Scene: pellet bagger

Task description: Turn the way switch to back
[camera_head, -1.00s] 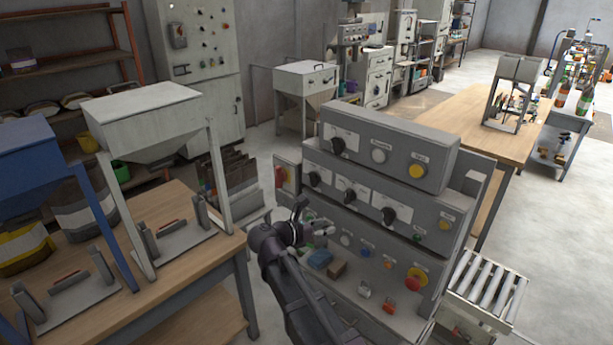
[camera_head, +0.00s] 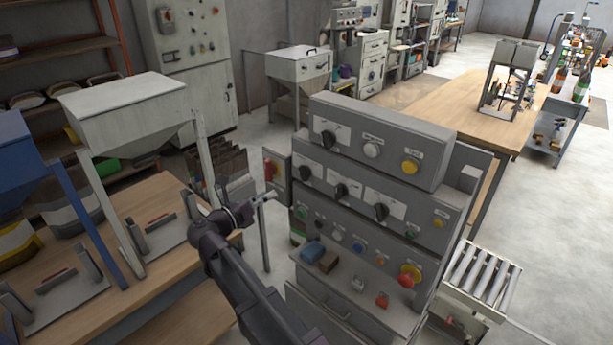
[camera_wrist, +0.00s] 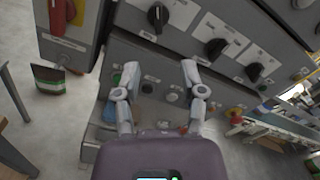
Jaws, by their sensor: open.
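The grey control panel (camera_head: 325,213) carries a row of three black rotary switches: left (camera_head: 304,172), middle (camera_head: 341,190) and right (camera_head: 382,212). One more black switch (camera_head: 328,139) is on the top box. I cannot read the labels to tell which is the way switch. The wrist view shows the row's left (camera_wrist: 158,15), middle (camera_wrist: 215,48) and right (camera_wrist: 254,71) switches beyond my fingers. My gripper (camera_head: 265,198) is at the panel's left side, empty, touching no switch. In the wrist view my gripper (camera_wrist: 157,68) has its two fingers spread apart.
A red-handled switch box (camera_head: 274,178) stands out at the panel's left edge. A shelf below holds a blue block (camera_head: 312,251), a brown block (camera_head: 328,262) and padlocks. A red stop button (camera_head: 407,279) is at lower right. A wooden bench (camera_head: 150,240) with hoppers stands left.

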